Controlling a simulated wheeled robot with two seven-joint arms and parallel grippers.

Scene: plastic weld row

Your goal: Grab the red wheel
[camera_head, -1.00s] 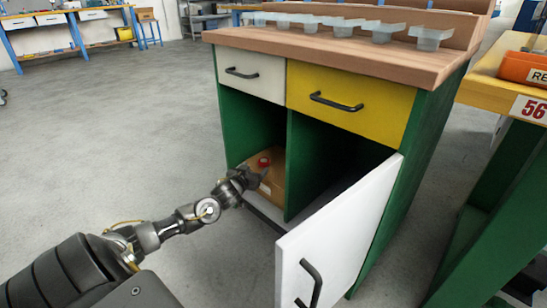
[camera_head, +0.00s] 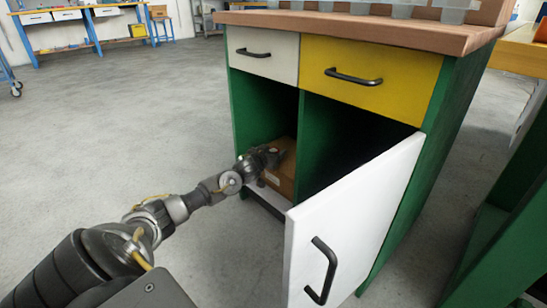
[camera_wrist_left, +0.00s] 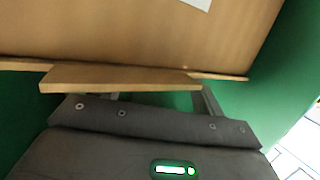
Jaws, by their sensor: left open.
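I cannot make out the red wheel in either view now; the place on the box where it showed is behind my left gripper. A brown cardboard box (camera_head: 284,180) sits on the floor of the open left compartment in the green cabinet. My left gripper (camera_head: 274,156) is open at the box's top, inside the compartment's front. In the left wrist view, a brown box surface (camera_wrist_left: 140,30) with a white label fills the top, and a brown strip (camera_wrist_left: 120,78) lies across in front of the fingers. My right gripper is not in view.
The white door (camera_head: 350,215) stands open toward me, right of my left arm. The green middle divider (camera_head: 318,140) is right of the box. A white drawer (camera_head: 262,52) and a yellow drawer (camera_head: 370,75) are shut above. Grey floor on the left is clear.

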